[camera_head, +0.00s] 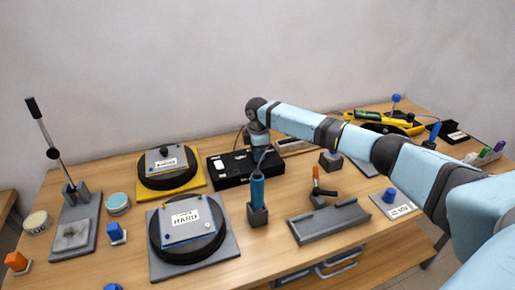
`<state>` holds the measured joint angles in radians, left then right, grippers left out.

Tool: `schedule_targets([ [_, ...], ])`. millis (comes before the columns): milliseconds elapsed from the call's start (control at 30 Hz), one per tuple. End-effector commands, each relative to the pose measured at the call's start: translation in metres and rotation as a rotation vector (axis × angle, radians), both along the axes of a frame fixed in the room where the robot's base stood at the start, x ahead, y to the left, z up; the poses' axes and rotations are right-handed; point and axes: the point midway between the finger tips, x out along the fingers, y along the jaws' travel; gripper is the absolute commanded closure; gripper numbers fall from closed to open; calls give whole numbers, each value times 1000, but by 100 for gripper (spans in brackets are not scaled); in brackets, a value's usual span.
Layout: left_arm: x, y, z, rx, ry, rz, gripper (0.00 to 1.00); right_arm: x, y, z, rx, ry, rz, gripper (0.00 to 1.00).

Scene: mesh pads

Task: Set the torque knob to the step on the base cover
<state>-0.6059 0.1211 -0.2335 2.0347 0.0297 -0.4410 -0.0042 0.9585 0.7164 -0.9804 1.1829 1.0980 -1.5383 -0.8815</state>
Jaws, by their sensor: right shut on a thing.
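My right gripper (260,157) points down at the right part of a black control box (230,178) at the back of the table. It is shut on what looks like the torque knob there, which the fingers hide. The knob's setting cannot be read. A front cover plate (205,228) lies on a round black pad and carries a white label reading "HARD". A second cover (181,152) with a small label lies on another round pad behind it; that label is too small to read surely. My left gripper is not in view.
A blue screwdriver (257,188) stands upright in a dark holder just in front of my right gripper, with a cable near it. A grey tray (330,222) lies to its right. A lever press (73,190) stands at the left. My right arm spans the table's right side.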

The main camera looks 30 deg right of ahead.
Motion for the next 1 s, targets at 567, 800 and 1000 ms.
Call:
schedule_targets([
  [567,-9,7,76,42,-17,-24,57,0,0,6,1,5,-516,91],
  [800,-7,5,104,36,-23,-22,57,0,0,4,0,4,-716,91],
  [1000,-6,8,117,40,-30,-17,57,1,0,3,0,2,-838,91],
])
